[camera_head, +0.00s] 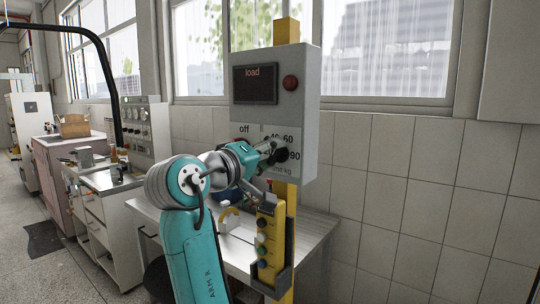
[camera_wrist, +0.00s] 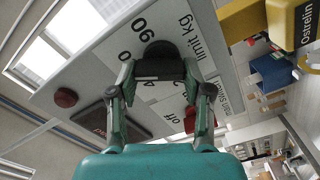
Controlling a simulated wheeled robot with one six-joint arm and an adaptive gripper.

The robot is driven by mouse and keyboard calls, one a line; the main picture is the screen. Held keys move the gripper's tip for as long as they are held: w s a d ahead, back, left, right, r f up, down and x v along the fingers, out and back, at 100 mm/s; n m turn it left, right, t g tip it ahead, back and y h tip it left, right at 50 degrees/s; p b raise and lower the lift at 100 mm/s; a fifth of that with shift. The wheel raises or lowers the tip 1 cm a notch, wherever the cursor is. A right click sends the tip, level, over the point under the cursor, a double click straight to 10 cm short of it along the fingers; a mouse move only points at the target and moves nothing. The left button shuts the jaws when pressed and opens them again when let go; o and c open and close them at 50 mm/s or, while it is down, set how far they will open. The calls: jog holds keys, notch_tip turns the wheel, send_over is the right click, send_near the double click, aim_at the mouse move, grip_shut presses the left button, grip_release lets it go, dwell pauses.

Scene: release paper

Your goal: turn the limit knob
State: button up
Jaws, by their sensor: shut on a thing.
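The limit knob (camera_head: 284,155) is a black round knob on the lower front of a grey control box (camera_head: 308,95). It also shows in the wrist view (camera_wrist: 161,54), beside the printed "90" and "limit kg". Labels "off", "40", "60" and "90" surround it; some are partly covered. My gripper (camera_head: 272,153) reaches the panel from the left. In the wrist view my gripper (camera_wrist: 159,72) has one finger on each side of the knob, closed on it. The fingers hide part of the dial, so I cannot tell the exact setting.
A dark display (camera_head: 255,85) reading "load" and a red button (camera_head: 290,82) sit above the knob. A yellow pendant (camera_head: 268,240) with coloured buttons hangs below on a yellow post. A white table (camera_head: 310,232) stands behind it. Tiled wall is at the right.

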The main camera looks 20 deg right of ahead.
dwell(0.3)
jog(key=o, duration=1.2)
jog(key=shift+c, duration=0.2)
jog(key=v, duration=1.2)
